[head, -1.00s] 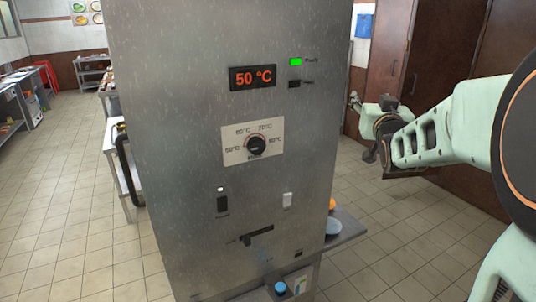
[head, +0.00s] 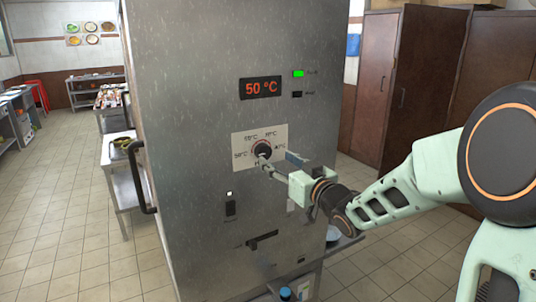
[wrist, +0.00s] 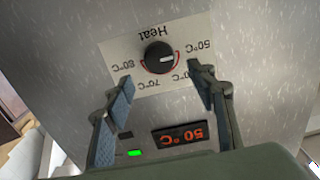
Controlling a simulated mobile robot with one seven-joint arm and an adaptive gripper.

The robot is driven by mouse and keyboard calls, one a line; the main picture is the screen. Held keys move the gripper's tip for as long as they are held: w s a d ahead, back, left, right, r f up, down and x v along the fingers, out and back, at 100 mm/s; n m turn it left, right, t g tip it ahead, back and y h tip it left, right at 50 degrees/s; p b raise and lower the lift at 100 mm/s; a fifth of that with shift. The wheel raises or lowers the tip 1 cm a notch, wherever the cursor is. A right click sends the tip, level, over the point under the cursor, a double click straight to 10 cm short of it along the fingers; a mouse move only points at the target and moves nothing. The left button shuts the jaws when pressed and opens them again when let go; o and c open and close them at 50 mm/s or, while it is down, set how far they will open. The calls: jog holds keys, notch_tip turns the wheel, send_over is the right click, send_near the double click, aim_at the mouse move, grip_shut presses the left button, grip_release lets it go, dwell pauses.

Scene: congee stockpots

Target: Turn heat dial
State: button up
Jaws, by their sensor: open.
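The heat dial (head: 262,148) is a round black knob on a white label plate (head: 240,140) on the steel cabinet front. In the wrist view the dial (wrist: 159,57) has a white pointer mark, with temperature marks and a red arc around it. The display (head: 260,88) reads 50 °C; it shows upside down in the wrist view (wrist: 181,136). My gripper (head: 272,162) is in front of the dial in the head view and overlaps the plate. In the wrist view its fingers (wrist: 160,83) are spread, with the dial between and beyond their tips. I see no contact.
A green lamp (head: 298,73) is lit beside the display. A black switch (head: 230,205) and a lever slot (head: 262,240) sit below the dial. A vertical handle (head: 140,178) juts out at the cabinet's left edge. Tiled floor is open at left.

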aim_at(267, 152)
jog(key=x, duration=0.6)
jog(key=shift+a, duration=0.1)
jog(key=c, duration=1.1)
jog(key=shift+p, duration=0.3)
jog(key=m+p, duration=0.2)
jog(key=m, duration=0.3)
jog(key=shift+m+p, duration=0.3)
jog(key=m+p, duration=0.1)
jog(key=m, duration=0.1)
jog(key=m+p, duration=0.1)
jog(key=m, duration=0.1)
jog(key=m+p, duration=0.1)
jog(key=m, duration=0.1)
jog(key=shift+w+d+f, duration=0.1)
jog(key=shift+d+f, duration=0.05)
jog(key=shift+d, duration=0.1)
